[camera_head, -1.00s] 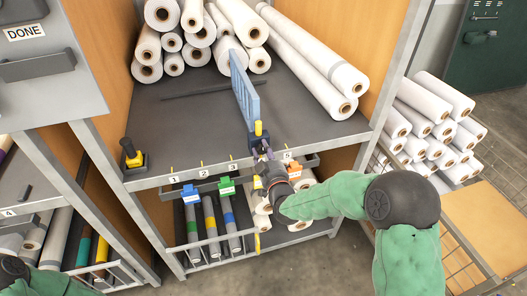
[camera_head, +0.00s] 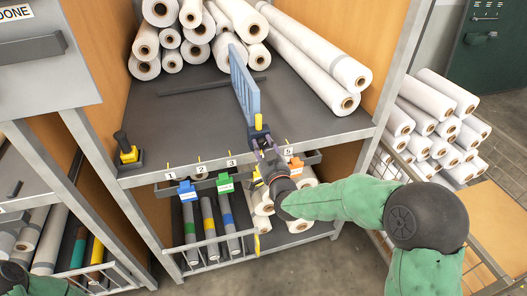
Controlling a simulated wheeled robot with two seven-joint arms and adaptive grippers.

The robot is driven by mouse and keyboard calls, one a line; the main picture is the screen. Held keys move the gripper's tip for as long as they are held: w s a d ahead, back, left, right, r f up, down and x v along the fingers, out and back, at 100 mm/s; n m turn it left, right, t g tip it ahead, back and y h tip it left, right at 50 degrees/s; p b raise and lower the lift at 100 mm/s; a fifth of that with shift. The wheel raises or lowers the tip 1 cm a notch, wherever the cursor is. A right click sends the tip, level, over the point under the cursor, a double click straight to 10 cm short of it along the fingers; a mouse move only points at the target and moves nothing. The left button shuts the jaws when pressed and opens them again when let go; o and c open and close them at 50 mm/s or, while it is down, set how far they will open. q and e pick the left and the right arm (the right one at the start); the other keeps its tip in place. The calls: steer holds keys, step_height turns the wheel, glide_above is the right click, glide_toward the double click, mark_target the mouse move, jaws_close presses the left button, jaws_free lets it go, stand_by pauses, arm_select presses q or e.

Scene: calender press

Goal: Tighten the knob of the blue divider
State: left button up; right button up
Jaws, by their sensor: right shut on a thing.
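The blue divider (camera_head: 246,87) stands upright on the dark shelf, running from the back to the front edge. A yellow part (camera_head: 259,121) sits on its dark front clamp (camera_head: 260,133). My right gripper (camera_head: 263,147) comes in from the right and is shut at this clamp, on the divider's knob. The fingers and wrist hide most of the knob, so its turn cannot be seen. Of my left arm only a piece shows at the lower left; its gripper is out of view.
White rolls (camera_head: 318,58) lie right of the divider, more at its back left. A yellow-black clamp (camera_head: 128,153) stands at the shelf's left. Below, a numbered rail (camera_head: 207,168) carries blue, green and orange clips over rolls. A roll rack (camera_head: 433,117) stands right.

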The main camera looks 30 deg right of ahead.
steer(key=shift+d+r+m+b, duration=0.1)
steer(key=shift+r+m+b, duration=0.2)
steer(key=shift+m, duration=0.7)
steer(key=m, duration=0.2)
steer(key=shift+m, duration=0.3)
steer(key=m, duration=0.3)
steer(key=shift+d+m, duration=0.1)
steer(key=shift+m, duration=0.3)
steer(key=m, duration=0.3)
steer(key=shift+m, duration=0.3)
steer(key=m, duration=0.6)
steer(key=shift+f, duration=0.1)
steer(key=m, duration=0.5)
steer(key=shift+f, duration=0.2)
steer(key=shift+f+m, duration=0.1)
steer(key=shift+m, duration=0.3)
steer(key=shift+a, duration=0.2)
